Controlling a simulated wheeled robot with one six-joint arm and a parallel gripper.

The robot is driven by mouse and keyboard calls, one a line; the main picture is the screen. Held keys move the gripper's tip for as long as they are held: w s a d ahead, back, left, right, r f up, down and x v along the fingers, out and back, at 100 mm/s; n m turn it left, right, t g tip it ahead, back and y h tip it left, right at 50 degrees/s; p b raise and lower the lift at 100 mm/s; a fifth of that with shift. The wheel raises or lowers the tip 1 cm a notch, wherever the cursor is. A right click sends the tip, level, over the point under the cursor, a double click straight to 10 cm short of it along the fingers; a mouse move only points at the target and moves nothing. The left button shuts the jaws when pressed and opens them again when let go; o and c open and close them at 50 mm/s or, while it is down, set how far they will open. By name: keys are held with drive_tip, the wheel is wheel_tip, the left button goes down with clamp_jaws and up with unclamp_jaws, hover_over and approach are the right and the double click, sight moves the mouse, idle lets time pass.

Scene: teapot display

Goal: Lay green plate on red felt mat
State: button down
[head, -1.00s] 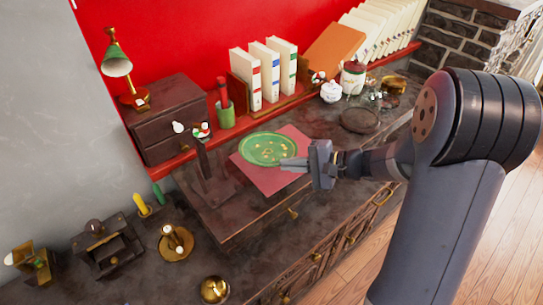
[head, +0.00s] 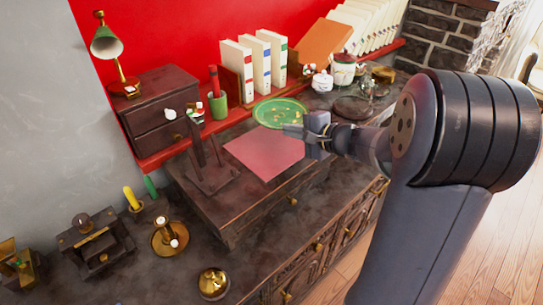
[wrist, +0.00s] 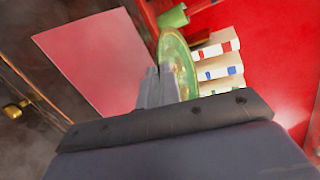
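The green plate (head: 281,112), with gold markings, is beyond the back right edge of the red felt mat (head: 262,153). My gripper (head: 294,131) is shut on the plate's near rim. The plate looks held up off the surface, but its height is hard to tell. In the wrist view the plate (wrist: 182,62) shows tilted and narrow just past my gripper's fingers (wrist: 158,86). The mat (wrist: 98,58) lies flat and bare on a dark wooden chest top, to the left of the fingers in the wrist view.
A dark wooden stand (head: 207,170) stands at the mat's left. Books (head: 253,70) and a green cup (head: 217,105) with a red item stand behind the plate. A small white pot (head: 322,82) and a dark round dish (head: 352,107) are to the right.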

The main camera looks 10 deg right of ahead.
sight(290, 161)
wheel_tip(290, 161, down, 8)
idle(0.4)
drive_tip(key=shift+b, duration=0.35)
drive_tip(key=c, duration=2.1)
unclamp_jaws()
drive_tip(key=shift+f, duration=0.1)
drive_tip(key=shift+o, duration=0.9)
drive_tip(key=shift+r, duration=0.2)
drive_tip(key=v, duration=1.2)
